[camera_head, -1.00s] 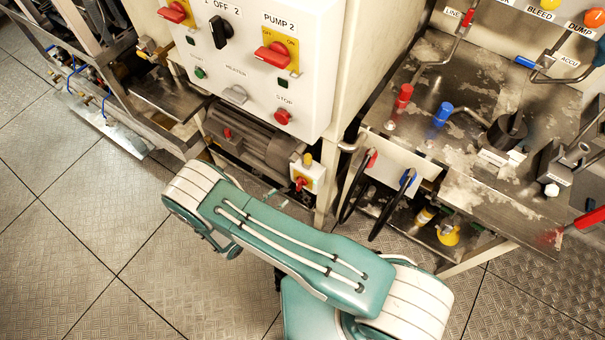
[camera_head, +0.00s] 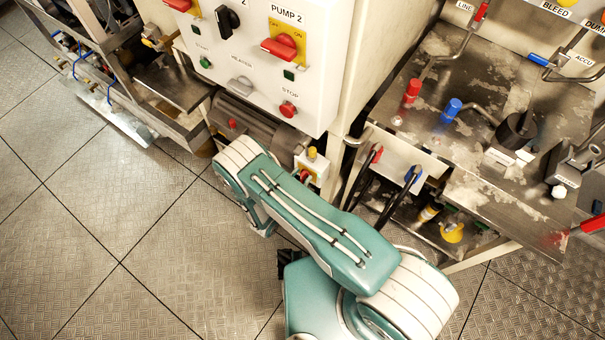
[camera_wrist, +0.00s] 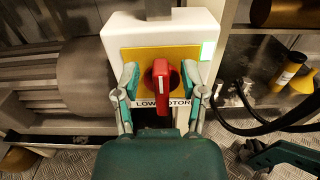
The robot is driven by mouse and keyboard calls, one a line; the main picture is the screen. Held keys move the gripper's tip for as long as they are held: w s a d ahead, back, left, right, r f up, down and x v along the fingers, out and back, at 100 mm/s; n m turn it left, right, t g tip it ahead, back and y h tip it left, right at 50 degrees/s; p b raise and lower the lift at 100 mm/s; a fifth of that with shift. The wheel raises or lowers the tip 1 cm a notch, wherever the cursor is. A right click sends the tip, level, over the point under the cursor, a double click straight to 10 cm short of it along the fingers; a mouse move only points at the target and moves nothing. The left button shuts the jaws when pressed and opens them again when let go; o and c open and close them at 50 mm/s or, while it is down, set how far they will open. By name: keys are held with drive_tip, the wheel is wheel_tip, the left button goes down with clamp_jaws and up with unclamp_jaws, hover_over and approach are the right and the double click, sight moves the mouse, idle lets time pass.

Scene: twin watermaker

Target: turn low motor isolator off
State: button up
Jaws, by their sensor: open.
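The low motor isolator is a white box (camera_wrist: 118,42) with a yellow plate (camera_wrist: 130,60) and a red rotary handle (camera_wrist: 161,78). Its "LOW MOTOR" label (camera_wrist: 148,104) is partly covered by the handle and fingers. The handle stands roughly upright with a white mark on its face. My gripper (camera_wrist: 160,86) is open, with one finger left and one right of the handle. I cannot tell whether either finger touches it. In the head view the isolator box (camera_head: 318,164) sits low beside the motor, its handle partly hidden by my arm.
A grey motor (camera_head: 262,130) lies left of the isolator under the white control panel (camera_head: 318,75). Open floor (camera_head: 100,230) lies to the left.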

sight(300, 168)
drive_tip(key=shift+w+d, duration=0.25)
drive_tip(key=shift+w, duration=0.1)
clamp_jaws()
drive_tip(key=shift+a+n, duration=0.1)
drive_tip(key=shift+n, duration=0.2)
drive_tip(key=n, duration=0.3)
drive_tip(key=shift+w+a+f+n, duration=0.1)
drive_tip(key=shift+w+a+n, duration=0.2)
drive_tip(key=shift+w+a, duration=0.05)
drive_tip(key=n, duration=0.4)
drive_tip(key=shift+w+a+f+n, duration=0.25)
drive_tip(key=shift+w+a+n, duration=0.05)
drive_tip(key=shift+a, duration=0.05)
drive_tip(key=n, duration=0.3)
drive_tip(key=f+n, duration=0.1)
drive_tip(key=n, duration=0.1)
drive_tip(key=shift+w+a, duration=0.2)
drive_tip(key=shift+a, duration=0.15)
drive_tip(key=shift+f+n, duration=0.2)
drive_tip(key=shift+n, duration=0.8)
drive_tip(key=shift+f+n, duration=0.2)
drive_tip(key=shift+n, duration=0.8)
drive_tip(key=shift+f, duration=0.1)
